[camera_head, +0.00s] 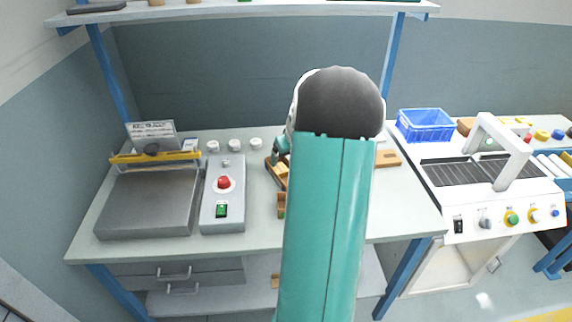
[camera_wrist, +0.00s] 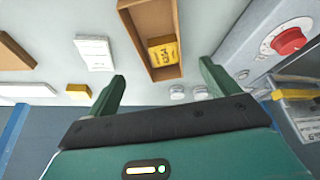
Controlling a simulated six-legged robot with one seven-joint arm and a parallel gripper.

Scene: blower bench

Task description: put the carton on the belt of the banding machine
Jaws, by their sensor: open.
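In the wrist view a small yellow printed carton (camera_wrist: 163,50) lies inside a brown open-topped tray (camera_wrist: 131,33). My gripper (camera_wrist: 162,72) is open and empty; its two green fingers point towards the bench on either side of the tray's near end. Contact is not visible. In the head view my arm hides most of the gripper, and the yellow carton (camera_head: 282,171) shows partly beside it. The banding machine (camera_head: 505,212) stands at the right, with a white arch (camera_head: 513,165) over its dark belt (camera_head: 450,172).
A grey sealer (camera_head: 150,203) and a control box with a red button (camera_head: 223,183) stand left of the tray. The wrist view shows a white box (camera_wrist: 94,53) and a yellow block (camera_wrist: 78,91). A blue crate (camera_head: 425,125) stands behind the belt. A shelf (camera_head: 240,10) spans above.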

